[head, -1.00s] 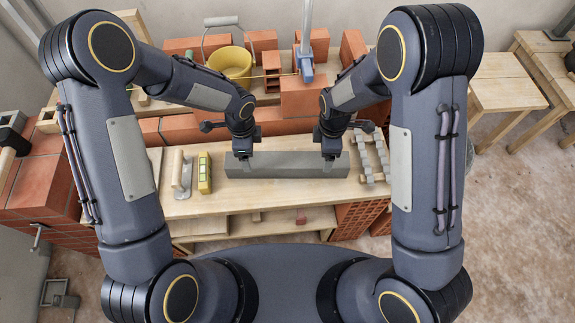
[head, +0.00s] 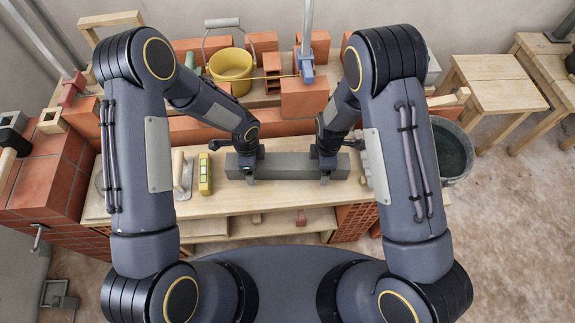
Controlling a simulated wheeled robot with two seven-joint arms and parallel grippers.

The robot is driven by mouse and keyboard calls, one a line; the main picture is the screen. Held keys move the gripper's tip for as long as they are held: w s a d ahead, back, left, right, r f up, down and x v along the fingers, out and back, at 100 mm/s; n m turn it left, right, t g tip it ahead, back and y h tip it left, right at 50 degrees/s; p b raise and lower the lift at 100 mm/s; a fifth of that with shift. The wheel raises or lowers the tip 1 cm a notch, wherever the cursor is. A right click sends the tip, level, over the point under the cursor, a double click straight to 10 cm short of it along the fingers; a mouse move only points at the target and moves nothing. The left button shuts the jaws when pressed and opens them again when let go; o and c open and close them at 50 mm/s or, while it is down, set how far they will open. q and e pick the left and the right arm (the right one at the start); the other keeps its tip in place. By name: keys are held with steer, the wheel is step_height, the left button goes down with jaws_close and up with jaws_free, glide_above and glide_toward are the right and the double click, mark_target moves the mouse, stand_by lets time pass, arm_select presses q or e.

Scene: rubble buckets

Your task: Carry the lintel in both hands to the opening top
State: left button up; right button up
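The lintel, a long grey block (head: 288,166), lies lengthwise left to right on the wooden bench. My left gripper (head: 249,170) is at its left part and my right gripper (head: 325,170) is at its right part. Both point down, with a near finger showing against the lintel's front face. The far fingers are hidden, so I cannot tell whether either gripper is clamped or just around the block. The opening top cannot be clearly made out; a low brick wall (head: 190,130) stands behind the bench.
A yellow spirit level (head: 205,174) and a trowel (head: 181,172) lie left of the lintel. A yellow bucket (head: 232,68) and loose bricks (head: 303,98) stand behind. A dark bucket (head: 453,150) is at the right. Wooden stools (head: 490,80) stand farther right.

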arm_select(q)
steer(key=shift+f, duration=0.25)
arm_select(e)
steer(key=shift+f, duration=0.25)
arm_select(q)
jaws_close()
arm_select(e)
jaws_close()
steer(key=shift+r, duration=0.1)
